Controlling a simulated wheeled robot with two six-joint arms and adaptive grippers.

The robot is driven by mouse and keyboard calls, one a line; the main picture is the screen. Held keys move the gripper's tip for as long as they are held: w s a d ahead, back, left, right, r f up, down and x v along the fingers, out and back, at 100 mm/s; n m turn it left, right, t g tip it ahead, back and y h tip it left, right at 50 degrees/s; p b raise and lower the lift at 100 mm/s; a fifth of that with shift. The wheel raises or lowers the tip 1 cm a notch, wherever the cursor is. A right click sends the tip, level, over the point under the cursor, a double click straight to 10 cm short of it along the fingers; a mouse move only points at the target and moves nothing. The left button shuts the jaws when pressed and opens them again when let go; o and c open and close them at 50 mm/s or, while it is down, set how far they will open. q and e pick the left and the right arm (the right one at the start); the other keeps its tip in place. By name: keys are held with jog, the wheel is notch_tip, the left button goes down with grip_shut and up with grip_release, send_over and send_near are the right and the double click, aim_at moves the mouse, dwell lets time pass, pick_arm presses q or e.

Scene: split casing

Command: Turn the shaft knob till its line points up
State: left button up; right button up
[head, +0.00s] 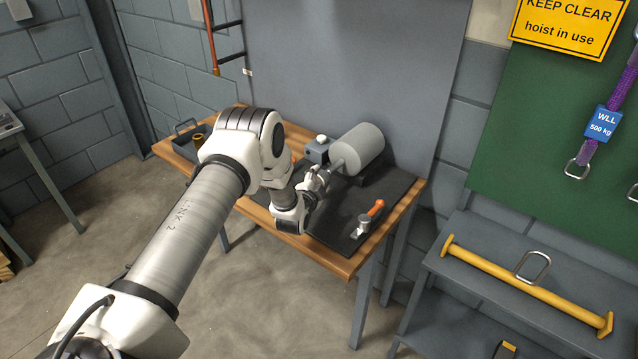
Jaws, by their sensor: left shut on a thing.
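The casing (360,146) is a grey cylinder lying on its side on the black mat (392,186) of the wooden-topped table. Its shaft end (338,166) points toward the front left. My left gripper (325,177) is at this end, shut on the shaft knob. The fingers and wrist cover most of the knob, so I cannot see its line or which way it points. My right gripper is out of view.
A grey block with a white knob (317,149) is left of the casing. A dark tray (185,138) is at the table's left end. A yellow bar (520,285) lies on the right shelf.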

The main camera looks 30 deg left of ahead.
pick_arm(q)
jog(key=m+t+y+b, duration=0.1)
jog(key=m, duration=0.3)
jog(key=shift+t+b, duration=0.3)
jog(key=shift+b, duration=0.1)
dwell(0.4)
jog(key=o, duration=1.2)
jog(key=shift+c, duration=0.2)
jog(key=v, duration=1.2)
jog(key=shift+w+d, duration=0.1)
jog(key=shift+f, duration=0.1)
